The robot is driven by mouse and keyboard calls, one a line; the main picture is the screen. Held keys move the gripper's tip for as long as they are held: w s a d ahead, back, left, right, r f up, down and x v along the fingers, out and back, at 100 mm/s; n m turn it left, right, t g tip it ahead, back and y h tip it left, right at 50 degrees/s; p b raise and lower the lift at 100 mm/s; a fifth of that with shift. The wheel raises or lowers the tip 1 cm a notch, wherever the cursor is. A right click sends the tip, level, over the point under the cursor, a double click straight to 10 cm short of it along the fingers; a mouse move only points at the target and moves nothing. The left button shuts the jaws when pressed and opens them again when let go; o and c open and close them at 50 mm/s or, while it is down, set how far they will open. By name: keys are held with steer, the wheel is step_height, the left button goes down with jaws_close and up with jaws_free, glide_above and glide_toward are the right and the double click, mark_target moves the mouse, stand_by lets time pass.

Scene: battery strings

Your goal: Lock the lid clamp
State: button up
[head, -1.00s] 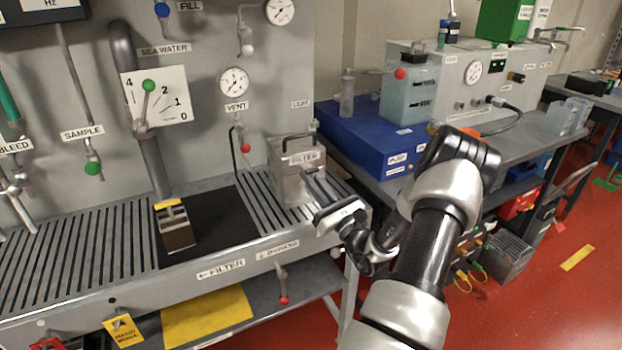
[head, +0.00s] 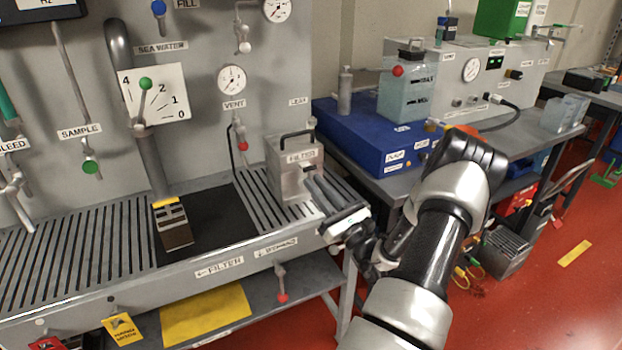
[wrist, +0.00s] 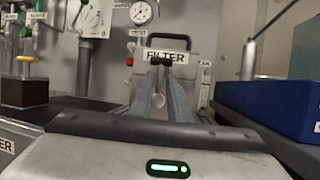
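The grey metal filter box (head: 284,180) stands on the slatted bench top, with a dark handle (head: 297,134) on its lid and a FILTER label on its front. A small dark piece (head: 308,167) shows just below the label; I cannot tell whether it is the lid clamp or how it is set. My gripper (head: 313,180) is in front of the box's right side, fingers pointing at it. In the wrist view the fingertips (wrist: 160,64) come together over the FILTER label (wrist: 165,57), with nothing clearly held. Contact with the box cannot be told.
A wooden-looking block with a yellow top (head: 174,224) stands on the black mat (head: 222,219) left of the box. A blue case (head: 345,134) lies on the right bench behind my arm. Valve levers and gauges line the panel behind. The slats left of the block are clear.

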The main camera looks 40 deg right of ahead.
steer(key=v, duration=1.4)
steer(key=shift+d, duration=0.1)
